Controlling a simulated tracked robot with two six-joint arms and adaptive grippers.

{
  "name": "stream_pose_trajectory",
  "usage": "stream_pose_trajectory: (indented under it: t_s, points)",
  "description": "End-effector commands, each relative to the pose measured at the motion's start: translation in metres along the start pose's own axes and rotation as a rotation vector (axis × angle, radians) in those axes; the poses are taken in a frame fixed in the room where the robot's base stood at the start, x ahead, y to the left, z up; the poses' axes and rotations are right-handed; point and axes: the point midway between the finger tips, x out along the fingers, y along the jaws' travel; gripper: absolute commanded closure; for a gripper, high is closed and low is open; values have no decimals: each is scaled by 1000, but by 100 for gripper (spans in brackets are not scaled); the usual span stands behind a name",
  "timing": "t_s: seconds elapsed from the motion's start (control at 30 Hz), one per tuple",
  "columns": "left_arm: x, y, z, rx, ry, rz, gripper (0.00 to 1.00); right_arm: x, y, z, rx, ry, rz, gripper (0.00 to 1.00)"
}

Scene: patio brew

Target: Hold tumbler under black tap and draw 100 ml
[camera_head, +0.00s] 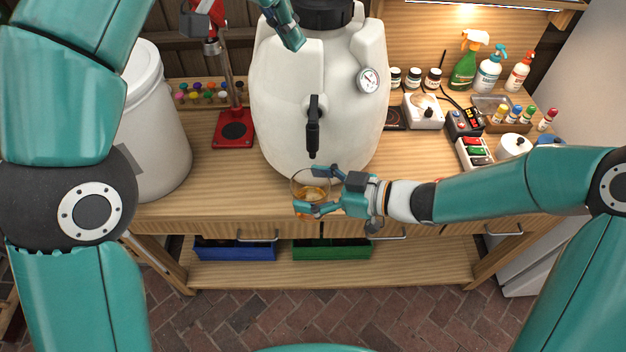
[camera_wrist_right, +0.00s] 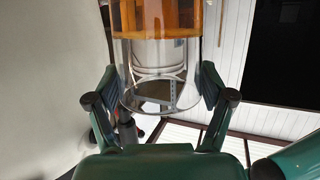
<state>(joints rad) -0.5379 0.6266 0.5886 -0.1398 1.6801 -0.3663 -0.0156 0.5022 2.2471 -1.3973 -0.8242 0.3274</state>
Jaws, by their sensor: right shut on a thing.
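The clear tumbler (camera_head: 299,185) is below the black tap (camera_head: 313,125) on the front of the white keg (camera_head: 280,95), in front of the bench edge. It holds some amber liquid. My right gripper (camera_head: 318,190) is shut around the tumbler from the right. In the right wrist view the tumbler (camera_wrist_right: 165,60) stands between my two fingers, its amber liquid in the upper part of the picture. No stream shows clearly between tap and tumbler. My left gripper (camera_head: 292,38) is in front of the keg's upper part, above the tap; its fingers are too unclear to judge.
A white bucket (camera_head: 160,130) stands left of the keg, with a red stand (camera_head: 234,128) between them. A round gauge (camera_head: 368,80) is on the keg's right. Spray bottles (camera_head: 463,68), small jars (camera_head: 413,77) and boxes crowd the bench's right. Blue and green bins (camera_head: 235,248) sit on the lower shelf.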

Motion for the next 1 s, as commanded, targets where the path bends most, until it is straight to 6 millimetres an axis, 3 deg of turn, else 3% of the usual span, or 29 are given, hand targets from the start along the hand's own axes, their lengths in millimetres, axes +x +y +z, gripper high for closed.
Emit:
stream_pose_trajectory:
  t_s: [0.53, 1.0]
  points:
    - [13, 0, 6, 0, 0, 0, 100, -12, -39, 4, -1, 2, 0, 66]
    - [14, 0, 7, 0, 0, 0, 100, -13, -44, 4, -1, 2, 0, 66]
